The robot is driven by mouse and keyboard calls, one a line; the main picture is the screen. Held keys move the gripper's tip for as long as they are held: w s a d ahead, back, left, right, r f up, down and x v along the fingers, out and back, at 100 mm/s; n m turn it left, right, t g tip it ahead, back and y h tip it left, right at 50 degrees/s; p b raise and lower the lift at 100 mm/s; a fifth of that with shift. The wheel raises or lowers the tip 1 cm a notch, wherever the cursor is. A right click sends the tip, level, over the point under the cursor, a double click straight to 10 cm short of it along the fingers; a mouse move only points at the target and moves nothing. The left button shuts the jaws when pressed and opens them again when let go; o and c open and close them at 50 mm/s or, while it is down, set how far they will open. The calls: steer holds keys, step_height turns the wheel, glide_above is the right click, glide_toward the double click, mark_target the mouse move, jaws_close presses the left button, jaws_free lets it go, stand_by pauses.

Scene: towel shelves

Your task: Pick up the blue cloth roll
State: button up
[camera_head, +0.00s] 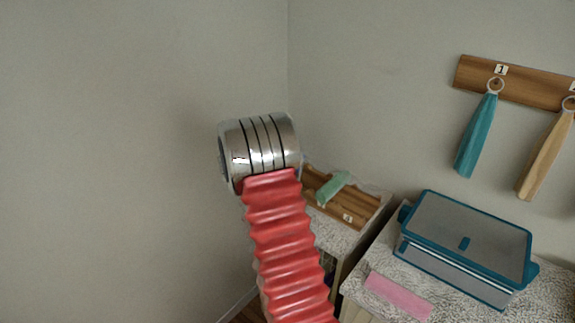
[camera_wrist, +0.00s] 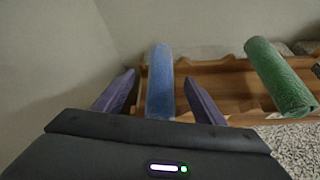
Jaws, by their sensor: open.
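In the wrist view, the blue cloth roll (camera_wrist: 161,82) lies lengthwise between the two fingers of my gripper (camera_wrist: 160,90). The fingers are apart, with a visible space on each side of the roll. In the head view, my red arm and silver wrist cover the place of the blue roll, and the gripper fingers are hidden there.
A green cloth roll (camera_wrist: 278,76) lies on the rack to the right; it also shows in the head view (camera_head: 333,188). A blue-rimmed box (camera_head: 465,250) and a pink cloth (camera_head: 398,294) are on the speckled counter. Teal (camera_head: 476,136) and tan (camera_head: 545,155) towels hang on the wall.

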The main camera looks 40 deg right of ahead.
steer(key=x, duration=0.4)
steer(key=shift+w+d, duration=0.1)
steer(key=shift+d, duration=0.35)
steer(key=shift+c, duration=0.3)
steer(key=c, duration=1.1)
steer(key=shift+r, duration=0.1)
step_height(320, 180, up, 10)
steer(key=shift+f, duration=0.1)
stand_by(0.3)
